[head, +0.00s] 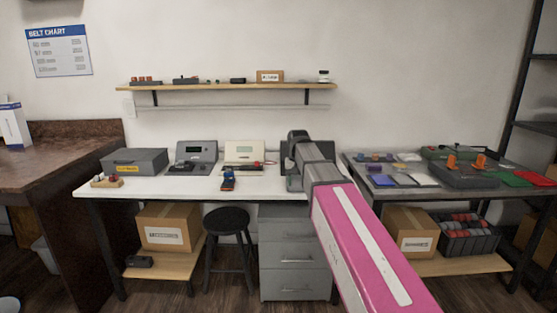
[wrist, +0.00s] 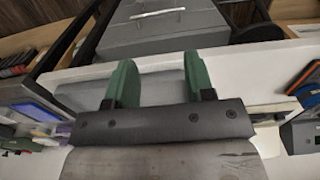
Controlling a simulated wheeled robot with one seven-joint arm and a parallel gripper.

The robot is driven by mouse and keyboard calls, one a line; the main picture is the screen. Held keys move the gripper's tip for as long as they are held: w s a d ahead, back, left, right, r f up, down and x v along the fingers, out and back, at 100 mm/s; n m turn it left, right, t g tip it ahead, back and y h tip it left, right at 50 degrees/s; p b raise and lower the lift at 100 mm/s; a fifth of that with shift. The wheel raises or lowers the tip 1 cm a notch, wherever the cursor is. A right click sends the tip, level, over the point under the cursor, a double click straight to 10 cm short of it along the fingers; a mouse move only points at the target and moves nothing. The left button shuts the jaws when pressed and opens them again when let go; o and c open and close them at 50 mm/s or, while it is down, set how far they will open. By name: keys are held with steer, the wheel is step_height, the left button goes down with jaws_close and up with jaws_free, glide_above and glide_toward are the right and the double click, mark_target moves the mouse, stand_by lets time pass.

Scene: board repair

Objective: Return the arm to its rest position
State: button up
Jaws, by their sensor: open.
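My arm (head: 360,240), with a pink link and grey wrist links, reaches forward from the lower right in the head view. Its far end (head: 300,150) is over the right part of the white workbench (head: 160,187). My gripper's fingers are not distinct in the head view. In the wrist view my gripper (wrist: 157,82) shows two green fingers spread apart with nothing between them. A grey surface lies beyond the fingers, above the white bench edge, and a grey drawer unit (wrist: 160,32) shows past that edge.
A grey drawer unit (head: 287,255) and a black stool (head: 229,235) stand under the bench. A grey box (head: 135,161) and a blue-and-orange device (head: 228,181) sit on it. The right table (head: 390,199) holds several trays. A wall shelf (head: 215,88) hangs above.

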steer(key=s+d+f, duration=0.4)
steer(key=s+f, duration=0.3)
steer(key=f, duration=0.2)
steer(key=s+d+f, duration=0.3)
steer(key=s+f, duration=0.4)
steer(key=f, duration=0.2)
steer(key=s+d+f, duration=0.4)
steer(key=s+f, duration=0.3)
steer(key=f, duration=0.3)
steer(key=shift+d, duration=0.3)
